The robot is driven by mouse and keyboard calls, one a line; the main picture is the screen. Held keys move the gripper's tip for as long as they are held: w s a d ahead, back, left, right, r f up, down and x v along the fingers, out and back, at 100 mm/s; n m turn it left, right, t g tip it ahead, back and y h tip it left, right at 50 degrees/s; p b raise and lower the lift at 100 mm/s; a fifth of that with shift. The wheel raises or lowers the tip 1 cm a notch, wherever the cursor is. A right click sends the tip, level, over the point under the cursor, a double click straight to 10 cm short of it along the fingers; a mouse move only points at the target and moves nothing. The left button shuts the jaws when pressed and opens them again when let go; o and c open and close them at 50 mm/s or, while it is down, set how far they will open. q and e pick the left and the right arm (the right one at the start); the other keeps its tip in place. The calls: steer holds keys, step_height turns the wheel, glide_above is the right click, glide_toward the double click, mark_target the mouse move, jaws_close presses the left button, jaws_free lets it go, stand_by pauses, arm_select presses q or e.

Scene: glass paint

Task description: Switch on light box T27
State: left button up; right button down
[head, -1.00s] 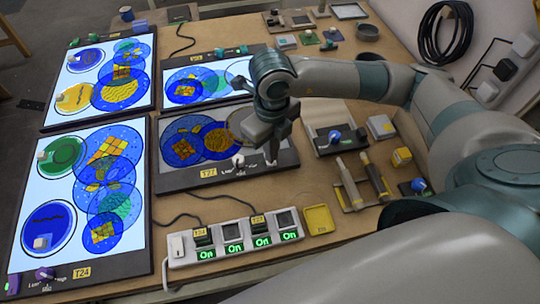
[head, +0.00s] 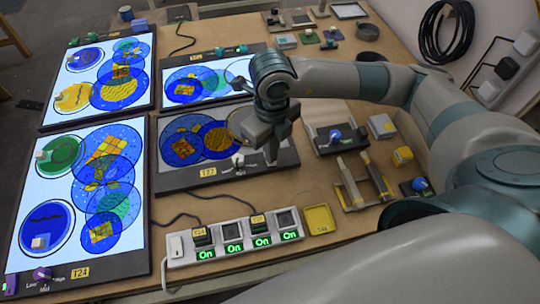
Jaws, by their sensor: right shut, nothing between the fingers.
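Light box T27 (head: 222,182) lies in the middle of the table, its panel dark grey under blue and amber glass discs (head: 184,148). Its yellow label (head: 208,172) and a white knob (head: 238,160) sit on the front frame, beside the Low to High marks. My right gripper (head: 270,158) is shut and empty, pointing down over the front right part of T27, to the right of the knob. I cannot tell whether it touches the frame. My left gripper is not in view.
A power strip (head: 180,258) in front shows several green On signs. Lit light box T24 (head: 125,262) lies at left, with other lit boxes (head: 72,122) (head: 245,98) behind. Brushes (head: 378,178), a yellow tray (head: 319,219) and small blocks lie at right.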

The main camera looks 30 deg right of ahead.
steer(key=shift+f+b, duration=0.4)
steer(key=shift+f, duration=0.05)
steer(key=shift+r, duration=0.1)
step_height(320, 180, up, 7)
steer(key=p, duration=0.3)
steer(key=shift+p, duration=0.3)
stand_by(0.6)
stand_by(0.5)
